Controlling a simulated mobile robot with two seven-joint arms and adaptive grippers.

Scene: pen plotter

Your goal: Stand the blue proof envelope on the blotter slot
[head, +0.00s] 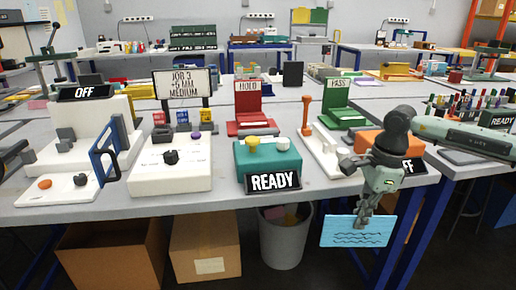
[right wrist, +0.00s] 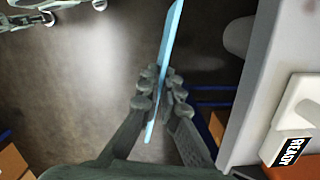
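The blue proof envelope (head: 356,231) is a light blue rectangle with dark wavy lines. It hangs in the air in front of the table's front edge, low on the right in the head view. My right gripper (head: 364,212) is shut on its upper edge. In the right wrist view the envelope (right wrist: 172,40) shows edge-on as a thin blue strip between the fingers (right wrist: 158,98). I cannot tell for certain which fixture is the blotter slot.
The white table (head: 225,200) holds a teal READY box (head: 268,160), a white knob box (head: 170,165), a red HOLD stand (head: 250,115) and a green PASS stand (head: 340,105). An orange-handled tool (head: 306,115) stands upright. A grey bin (head: 285,240) and cardboard boxes (head: 205,250) are below.

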